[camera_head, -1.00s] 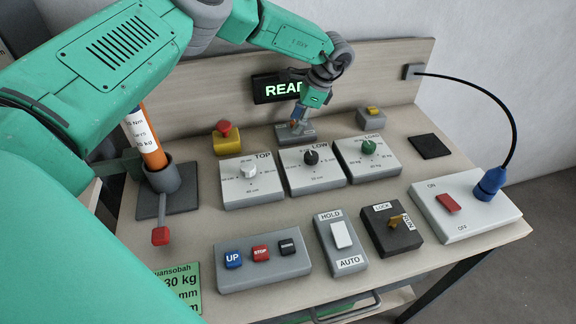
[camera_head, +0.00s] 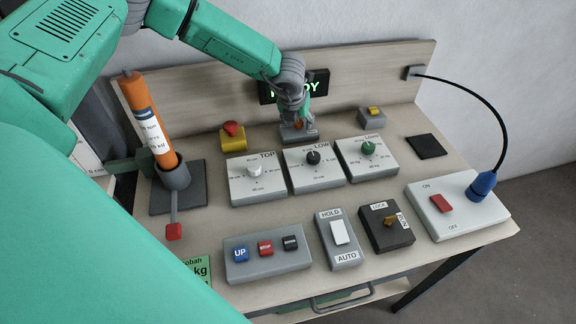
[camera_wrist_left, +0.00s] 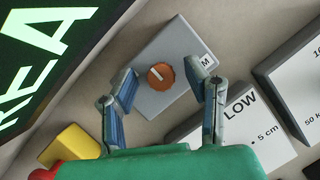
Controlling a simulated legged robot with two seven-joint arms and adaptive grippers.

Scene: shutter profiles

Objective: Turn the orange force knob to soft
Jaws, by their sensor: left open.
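The orange force knob (camera_wrist_left: 160,76) is round with a pale pointer mark and sits on a small grey box (camera_wrist_left: 180,45). In the head view this box (camera_head: 300,135) stands at the back of the table, below the display, and the knob is mostly hidden by my gripper. My left gripper (camera_wrist_left: 162,74) is open above the box. Its two fingers are on either side of the knob, and I cannot tell whether they touch it. A label on the box is mostly covered by a finger; only an "M" shows. My right gripper is not in view.
A yellow box with a red button (camera_head: 231,130) stands left of the knob box. The TOP (camera_head: 240,188), LOW (camera_head: 310,178) and LOAD (camera_head: 375,170) dial panels are in front. The display (camera_head: 318,88) is behind my gripper. An orange cylinder (camera_head: 147,120) stands at left.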

